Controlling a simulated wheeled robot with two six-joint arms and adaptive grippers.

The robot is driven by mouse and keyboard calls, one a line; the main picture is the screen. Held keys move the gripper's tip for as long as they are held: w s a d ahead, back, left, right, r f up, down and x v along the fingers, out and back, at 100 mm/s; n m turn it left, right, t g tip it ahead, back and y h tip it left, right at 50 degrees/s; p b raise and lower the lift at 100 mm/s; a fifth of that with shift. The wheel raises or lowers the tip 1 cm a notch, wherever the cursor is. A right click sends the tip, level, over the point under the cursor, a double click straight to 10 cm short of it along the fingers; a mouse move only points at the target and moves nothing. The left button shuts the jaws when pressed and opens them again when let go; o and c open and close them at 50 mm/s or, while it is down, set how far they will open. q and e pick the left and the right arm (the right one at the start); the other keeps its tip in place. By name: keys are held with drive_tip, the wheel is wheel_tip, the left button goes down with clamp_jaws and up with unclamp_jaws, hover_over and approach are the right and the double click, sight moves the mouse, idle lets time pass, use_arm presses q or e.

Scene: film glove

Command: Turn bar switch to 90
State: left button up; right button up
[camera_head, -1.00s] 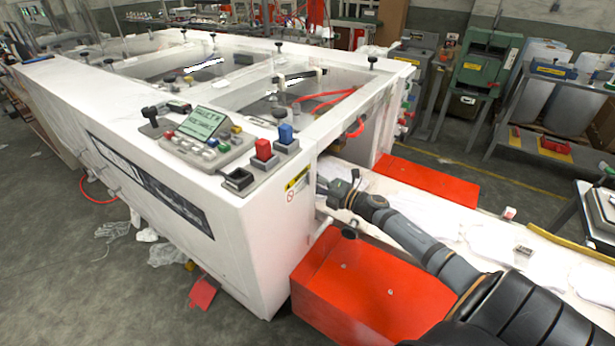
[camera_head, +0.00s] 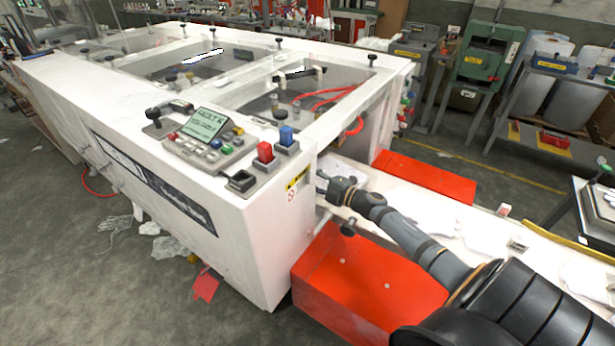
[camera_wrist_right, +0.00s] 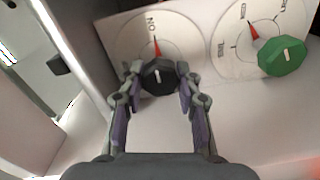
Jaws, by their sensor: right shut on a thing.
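In the right wrist view a black knob (camera_wrist_right: 158,77) with a short white line sits on a round white dial (camera_wrist_right: 122,46). I take it for the bar switch. A red pointer mark stands just above the knob, below upside-down lettering. My right gripper (camera_wrist_right: 160,96) has one finger on each side of the knob and is shut on it. In the head view my right gripper (camera_head: 322,184) is at the open end of the white machine (camera_head: 250,225); the knob is hidden there. My left gripper is in neither view.
A green knob (camera_wrist_right: 282,55) on a second dial with a red pointer is close to the right of the black one. In the head view, red boxes (camera_head: 335,262) flank the white conveyor. A control panel (camera_head: 205,140) is on top of the machine.

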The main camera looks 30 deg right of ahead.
drive_tip(key=o, duration=1.2)
drive_tip(key=shift+v, duration=6)
drive_tip(key=shift+d+f, duration=0.1)
